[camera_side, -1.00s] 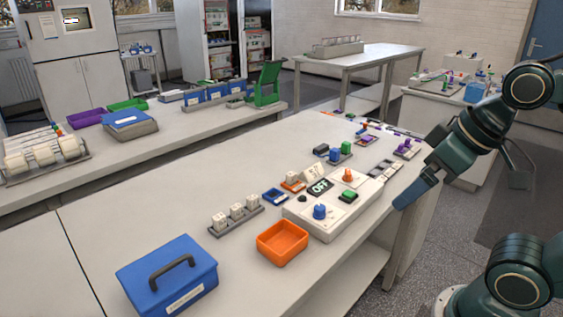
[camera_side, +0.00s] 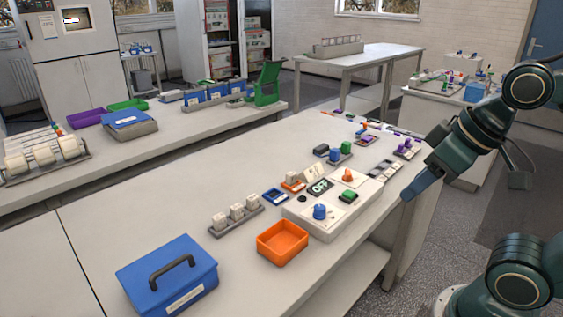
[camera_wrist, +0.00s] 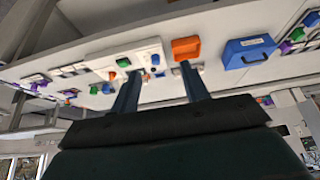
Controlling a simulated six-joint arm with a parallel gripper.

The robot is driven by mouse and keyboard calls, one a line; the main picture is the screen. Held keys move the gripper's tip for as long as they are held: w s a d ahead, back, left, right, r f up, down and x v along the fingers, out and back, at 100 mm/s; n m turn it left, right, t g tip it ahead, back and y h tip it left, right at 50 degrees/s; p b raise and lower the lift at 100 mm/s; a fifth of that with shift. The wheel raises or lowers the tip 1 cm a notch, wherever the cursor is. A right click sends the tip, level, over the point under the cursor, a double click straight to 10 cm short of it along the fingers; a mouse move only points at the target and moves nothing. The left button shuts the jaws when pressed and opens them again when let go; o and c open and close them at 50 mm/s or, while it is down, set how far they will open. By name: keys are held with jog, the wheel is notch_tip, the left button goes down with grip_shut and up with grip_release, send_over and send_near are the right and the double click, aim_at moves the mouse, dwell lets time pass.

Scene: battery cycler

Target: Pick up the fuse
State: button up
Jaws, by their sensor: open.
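I cannot tell for certain which small part is the fuse. A small white piece (camera_side: 292,177) sits at an orange holder (camera_side: 292,186) behind the control panel (camera_side: 330,208). Several white blocks (camera_side: 236,211) stand in a grey rack (camera_side: 238,222) to its left. My gripper (camera_side: 405,197) is at the right of the bench, beyond its front edge and apart from all parts. In the wrist view my gripper (camera_wrist: 161,71) has its two fingers spread with nothing held between them.
An orange tray (camera_side: 282,243) and a blue case (camera_side: 166,277) stand at the front left. A blue holder (camera_side: 275,195) lies beside the orange one. Blue and green blocks (camera_side: 340,153) stand behind the panel. The bench middle left is clear.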

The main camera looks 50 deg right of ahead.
jog(key=w+d+r+n+g, duration=0.15)
jog(key=w+r+n, duration=0.3)
jog(key=w, duration=0.55)
jog(key=n+g, duration=0.4)
jog(key=n, duration=1)
send_over(292, 174)
notch_tip(292, 174, down, 12)
jog(key=shift+m, duration=0.25)
notch_tip(292, 174, down, 8)
jog(key=shift+d+f, duration=0.1)
jog(key=shift+f, duration=0.25)
jog(key=shift+f, duration=0.1)
